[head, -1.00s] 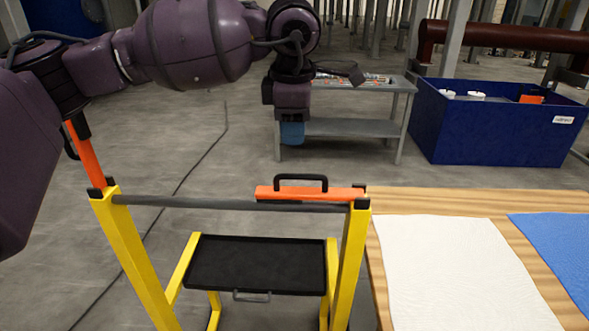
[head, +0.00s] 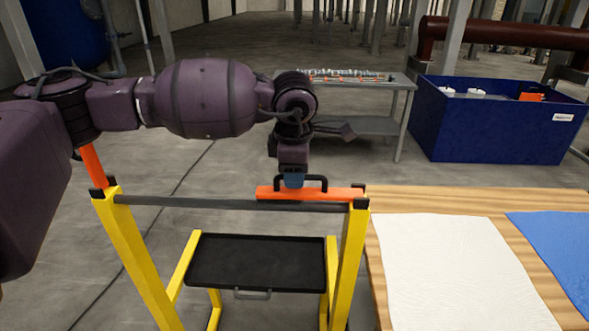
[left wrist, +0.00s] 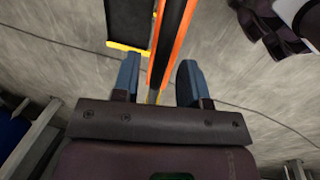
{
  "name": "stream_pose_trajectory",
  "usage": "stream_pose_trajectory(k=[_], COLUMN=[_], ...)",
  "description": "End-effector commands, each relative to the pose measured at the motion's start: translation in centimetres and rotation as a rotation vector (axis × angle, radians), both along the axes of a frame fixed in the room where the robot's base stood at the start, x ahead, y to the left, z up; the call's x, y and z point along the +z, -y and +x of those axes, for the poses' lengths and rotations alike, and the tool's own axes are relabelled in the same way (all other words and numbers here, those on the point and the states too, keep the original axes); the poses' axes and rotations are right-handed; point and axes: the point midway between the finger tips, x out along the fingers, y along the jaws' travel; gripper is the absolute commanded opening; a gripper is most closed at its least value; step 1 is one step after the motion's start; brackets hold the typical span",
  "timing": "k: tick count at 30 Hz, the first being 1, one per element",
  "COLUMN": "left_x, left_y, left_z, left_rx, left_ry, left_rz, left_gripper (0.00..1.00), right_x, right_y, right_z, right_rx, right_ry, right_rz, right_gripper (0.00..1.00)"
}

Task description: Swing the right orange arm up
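The right orange arm (head: 340,194) lies level along the grey bar (head: 230,204) of the yellow frame, near its right post. A black handle (head: 320,183) stands up from it. My left gripper (head: 293,182) points down at the handle, its blue fingertips overlapping the handle in the head view. In the left wrist view my left gripper (left wrist: 158,82) is open. The black handle and orange arm (left wrist: 182,35) run lengthwise through the gap between its fingers, with clear space on both sides. Contact is not visible. My right gripper is not in the head view.
The left orange arm (head: 93,166) rises steeply from the left post. A black tray (head: 255,262) hangs low inside the frame. A wooden table (head: 445,200) with a white cloth (head: 455,265) stands right. A blue bin (head: 490,130) and grey bench (head: 360,125) stand behind.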

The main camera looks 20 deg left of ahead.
Motion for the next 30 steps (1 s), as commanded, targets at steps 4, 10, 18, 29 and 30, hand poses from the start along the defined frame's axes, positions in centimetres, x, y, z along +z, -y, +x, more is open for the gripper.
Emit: stream_pose_trajectory(k=[4,10,18,29,30], left_x=[0.0,0.0,0.0,0.6,0.7], left_y=[0.0,0.0,0.0,-0.5,-0.7], left_z=[0.0,0.0,0.0,0.9,1.1], left_rx=[0.000,0.000,0.000,0.002,0.002], left_ry=[0.000,0.000,0.000,-0.007,-0.009], left_rz=[0.000,0.000,0.000,0.032,0.042], left_gripper=[0.40,0.09,0.00,0.00,0.00], right_x=[0.0,0.1,0.1,0.1,0.2], right_y=[0.0,0.0,0.0,0.0,0.0], right_z=[0.0,0.0,0.1,0.1,0.1], right_rx=[0.000,0.000,0.000,0.001,0.001], right_ry=[0.001,0.002,0.003,0.004,0.004], right_rz=[0.000,0.000,0.000,-0.001,-0.001], right_gripper=[0.40,0.40,0.40,0.40,0.40])
